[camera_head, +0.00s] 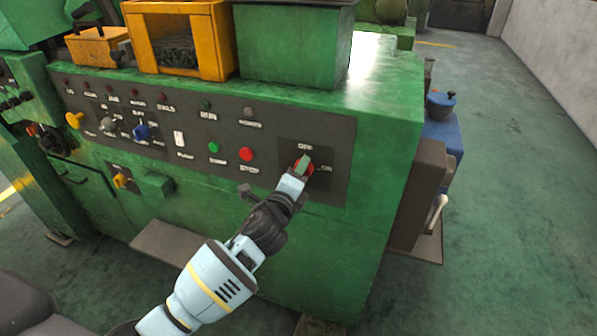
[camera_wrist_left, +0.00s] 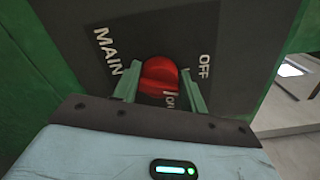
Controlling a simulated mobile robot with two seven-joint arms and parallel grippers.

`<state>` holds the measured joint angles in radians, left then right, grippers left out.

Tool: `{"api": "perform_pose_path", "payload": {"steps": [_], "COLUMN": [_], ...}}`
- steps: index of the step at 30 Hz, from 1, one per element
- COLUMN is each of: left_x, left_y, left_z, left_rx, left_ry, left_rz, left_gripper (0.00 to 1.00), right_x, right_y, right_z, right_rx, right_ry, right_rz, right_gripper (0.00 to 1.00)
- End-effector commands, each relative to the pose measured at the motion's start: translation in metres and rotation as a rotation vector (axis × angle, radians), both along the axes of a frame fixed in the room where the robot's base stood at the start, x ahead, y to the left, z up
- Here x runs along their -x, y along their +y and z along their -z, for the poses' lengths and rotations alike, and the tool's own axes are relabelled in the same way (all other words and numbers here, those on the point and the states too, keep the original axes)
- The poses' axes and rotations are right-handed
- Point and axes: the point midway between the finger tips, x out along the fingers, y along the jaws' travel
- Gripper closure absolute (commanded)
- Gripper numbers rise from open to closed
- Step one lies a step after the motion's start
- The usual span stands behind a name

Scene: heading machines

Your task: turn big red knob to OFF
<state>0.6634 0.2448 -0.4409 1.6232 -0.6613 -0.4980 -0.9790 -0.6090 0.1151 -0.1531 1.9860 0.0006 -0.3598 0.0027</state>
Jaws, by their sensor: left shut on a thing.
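The big red knob (camera_head: 304,167) is on the right end of the dark control panel on the green machine. The label OFF stands above it and ON to its right. In the left wrist view the red knob (camera_wrist_left: 160,75) sits between the two green fingers, with MAIN to its left and OFF to its right. My left gripper (camera_head: 302,165) is shut on the knob, and its fingers hide part of it in the head view. The same gripper (camera_wrist_left: 160,88) fills the bottom of the left wrist view. My right gripper is not in view.
The panel (camera_head: 215,130) also has a red STOP button (camera_head: 247,154), a green button (camera_head: 213,147), a blue knob (camera_head: 141,131) and a yellow knob (camera_head: 74,120). A yellow bin (camera_head: 228,45) stands on top of the machine. Open green floor (camera_head: 500,190) lies to the right.

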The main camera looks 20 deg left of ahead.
Motion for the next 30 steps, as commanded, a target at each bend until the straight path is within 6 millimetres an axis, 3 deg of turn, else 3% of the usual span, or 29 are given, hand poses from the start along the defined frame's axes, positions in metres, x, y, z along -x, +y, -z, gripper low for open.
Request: {"api": "perform_pose_path", "payload": {"steps": [15,30], "left_x": [0.0002,0.0001], "left_y": [-0.0003,-0.0004], "left_z": [0.0023,0.0024], "left_rx": [0.342,0.405], "left_ry": [0.013,0.015], "left_rz": [0.001,0.001], "left_gripper": [0.80,0.80], "right_x": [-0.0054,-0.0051], "right_y": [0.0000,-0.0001], "right_z": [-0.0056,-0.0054], "right_rx": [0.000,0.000], "right_ry": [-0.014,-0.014], "right_rz": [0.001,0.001], "right_gripper": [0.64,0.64]}}
